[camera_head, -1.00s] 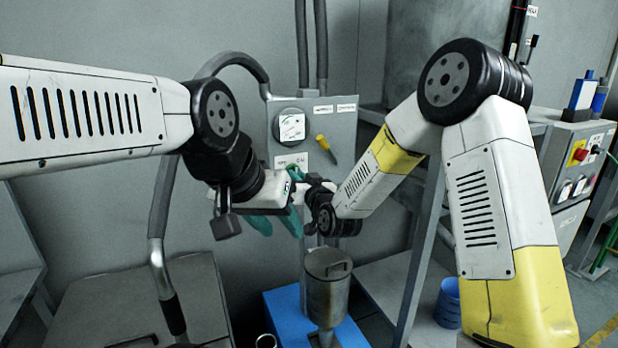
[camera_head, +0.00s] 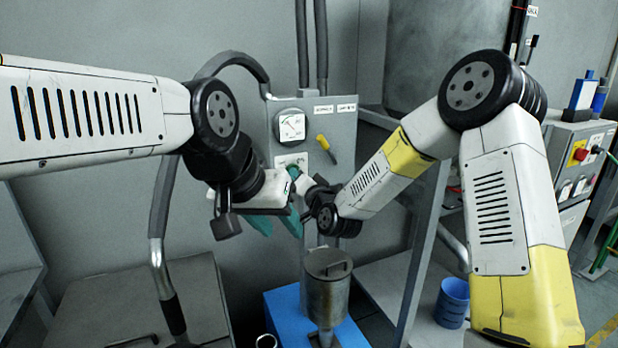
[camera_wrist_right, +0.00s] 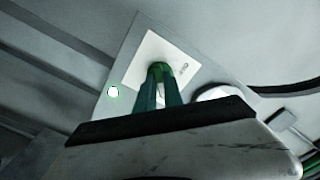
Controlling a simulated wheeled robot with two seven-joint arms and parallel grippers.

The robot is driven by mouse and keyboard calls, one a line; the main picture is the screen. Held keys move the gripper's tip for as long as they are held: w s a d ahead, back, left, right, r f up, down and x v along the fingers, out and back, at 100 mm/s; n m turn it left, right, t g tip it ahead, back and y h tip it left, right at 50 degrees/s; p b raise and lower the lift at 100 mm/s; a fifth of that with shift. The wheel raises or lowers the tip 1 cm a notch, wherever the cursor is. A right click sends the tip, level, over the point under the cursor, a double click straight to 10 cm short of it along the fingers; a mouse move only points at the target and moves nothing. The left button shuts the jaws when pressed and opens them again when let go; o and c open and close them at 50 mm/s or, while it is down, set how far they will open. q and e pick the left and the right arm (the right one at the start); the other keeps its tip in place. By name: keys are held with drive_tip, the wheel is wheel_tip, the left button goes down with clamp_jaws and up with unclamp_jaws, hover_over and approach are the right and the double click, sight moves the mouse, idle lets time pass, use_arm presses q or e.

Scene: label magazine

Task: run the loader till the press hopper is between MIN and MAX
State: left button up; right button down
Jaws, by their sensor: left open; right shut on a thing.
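A grey control box (camera_head: 345,112) on the wall carries a square gauge (camera_head: 291,127), a yellow-handled lever (camera_head: 326,148) and a pale label plate (camera_head: 283,161). My right gripper (camera_head: 293,171) reaches that plate. In the right wrist view its green fingers (camera_wrist_right: 160,78) are shut on a switch knob, which they mostly hide. My left gripper (camera_head: 275,223) is open and empty, lower, in front of the wall below the box. A lidded metal canister (camera_head: 327,290) stands below; no MIN or MAX marks or fill level are readable.
A hose with a metal wand (camera_head: 160,270) runs down at left to a grey lidded bin (camera_head: 125,300). A blue base (camera_head: 285,305) is under the canister. A blue cup (camera_head: 452,302) and a second control box (camera_head: 580,150) are at right. My two forearms nearly meet at centre.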

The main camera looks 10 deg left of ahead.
idle(0.4)
drive_tip(key=c, duration=1.5)
unclamp_jaws()
drive_tip(key=shift+o, duration=0.2)
drive_tip(key=v, duration=0.7)
drive_tip(key=shift+s+d, duration=0.25)
drive_tip(key=shift+s, duration=0.1)
